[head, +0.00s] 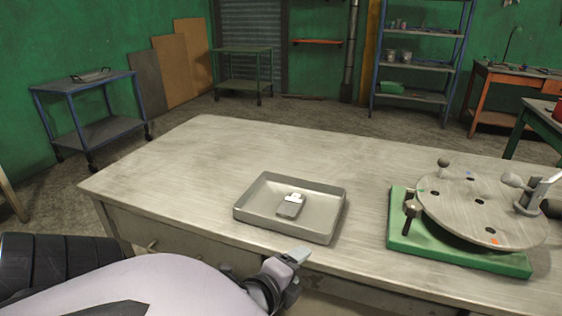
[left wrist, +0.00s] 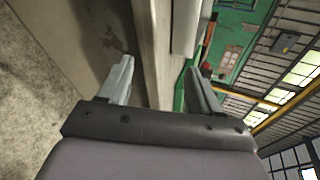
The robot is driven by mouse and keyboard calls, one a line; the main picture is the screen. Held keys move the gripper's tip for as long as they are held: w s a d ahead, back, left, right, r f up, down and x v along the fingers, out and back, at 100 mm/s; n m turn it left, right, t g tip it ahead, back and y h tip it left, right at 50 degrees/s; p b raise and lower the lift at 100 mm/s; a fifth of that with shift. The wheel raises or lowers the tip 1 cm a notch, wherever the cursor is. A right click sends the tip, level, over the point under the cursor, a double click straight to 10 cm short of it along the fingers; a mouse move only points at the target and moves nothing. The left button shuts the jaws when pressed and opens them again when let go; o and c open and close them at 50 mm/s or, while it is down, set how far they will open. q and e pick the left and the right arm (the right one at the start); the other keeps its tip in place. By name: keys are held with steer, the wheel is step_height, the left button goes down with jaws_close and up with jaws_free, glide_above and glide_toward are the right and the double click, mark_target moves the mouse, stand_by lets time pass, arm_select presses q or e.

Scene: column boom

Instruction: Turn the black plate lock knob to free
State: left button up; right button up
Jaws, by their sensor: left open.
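A round grey plate (head: 465,205) with small coloured marks sits on a green base (head: 455,257) at the right of the table. My right gripper is not in view.
A grey tray (head: 248,215) holding a small grey object (head: 290,206) lies on the table (head: 200,165) left of the base. A dark ball knob (head: 443,162) stands at the plate's back, and a metal post (head: 530,195) at its right. The table's left is clear.

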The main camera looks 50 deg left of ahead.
arm_select(q)
steer(key=f+n, duration=0.1)
steer(key=s+d+f+n+g, duration=0.1)
steer(key=s+f+n+g, duration=0.1)
steer(key=shift+s+d+n, duration=0.15)
steer(key=shift+s+n, duration=0.1)
steer(key=shift+n, duration=0.15)
steer(key=shift+f, duration=0.1)
